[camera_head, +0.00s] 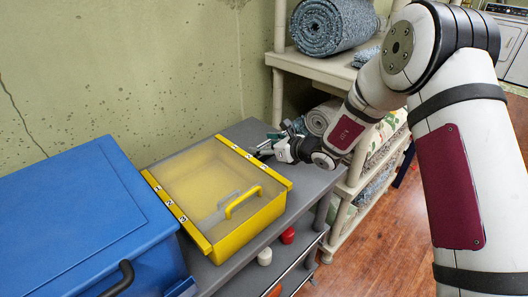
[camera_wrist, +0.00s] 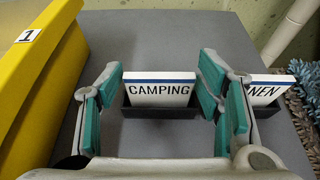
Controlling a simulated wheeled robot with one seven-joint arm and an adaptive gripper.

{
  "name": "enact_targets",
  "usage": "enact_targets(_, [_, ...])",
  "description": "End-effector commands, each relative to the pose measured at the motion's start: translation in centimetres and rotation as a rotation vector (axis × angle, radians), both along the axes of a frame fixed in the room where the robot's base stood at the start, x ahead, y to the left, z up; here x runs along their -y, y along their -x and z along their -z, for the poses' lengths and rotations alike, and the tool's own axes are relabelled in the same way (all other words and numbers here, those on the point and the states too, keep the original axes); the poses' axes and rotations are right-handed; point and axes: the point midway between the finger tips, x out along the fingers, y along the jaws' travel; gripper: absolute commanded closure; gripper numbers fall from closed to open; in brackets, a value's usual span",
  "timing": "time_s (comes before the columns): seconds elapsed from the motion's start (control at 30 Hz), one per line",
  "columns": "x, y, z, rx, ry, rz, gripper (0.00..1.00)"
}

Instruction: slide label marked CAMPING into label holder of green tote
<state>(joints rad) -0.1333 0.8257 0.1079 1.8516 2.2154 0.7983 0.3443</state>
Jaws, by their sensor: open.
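The label marked CAMPING (camera_wrist: 158,98), white with a blue stripe along its top, stands upright in a black stand (camera_wrist: 160,112) on the grey surface in the wrist view. My gripper (camera_wrist: 162,78) is open, with its teal-padded fingers to the left and right of this label. Visible gaps separate the label from both fingers. In the head view my gripper (camera_head: 268,147) is at the far right end of the grey bench, beyond the yellow box; the label cannot be made out there. No green tote or label holder is seen in either view.
A second label (camera_wrist: 265,93) ending in NEN stands right of my right finger, partly hidden. A yellow box (camera_head: 245,222) and blue tote (camera_head: 75,215) fill the bench's left. Red (camera_head: 288,236) and white (camera_head: 264,257) small items sit below. A rack (camera_head: 335,70) holds rolled rugs.

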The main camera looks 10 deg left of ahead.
Motion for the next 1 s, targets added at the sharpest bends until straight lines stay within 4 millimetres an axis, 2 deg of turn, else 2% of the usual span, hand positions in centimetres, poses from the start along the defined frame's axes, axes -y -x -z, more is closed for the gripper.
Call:
enact_targets(0.27, [-0.3,-0.2,0.1,0.000,0.000,0.000,0.40])
enact_targets(0.3, [-0.3,-0.2,0.1,0.000,0.000,0.000,0.45])
enact_targets(0.4, [-0.3,-0.2,0.1,0.000,0.000,0.000,0.67])
enact_targets(0.43, [-0.3,-0.2,0.1,0.000,0.000,0.000,0.70])
enact_targets(0.53, [-0.3,-0.2,0.1,0.001,0.001,0.000,0.71])
enact_targets(0.57, [-0.3,-0.2,0.1,0.001,0.001,0.000,0.74])
enact_targets(0.77, [-0.3,-0.2,-0.1,0.001,0.000,0.000,0.74])
enact_targets(0.87, [-0.3,-0.2,-1.1,0.002,0.000,-0.001,0.74])
enact_targets(1.0, [-0.3,-0.3,-3.6,0.006,-0.001,-0.001,0.74])
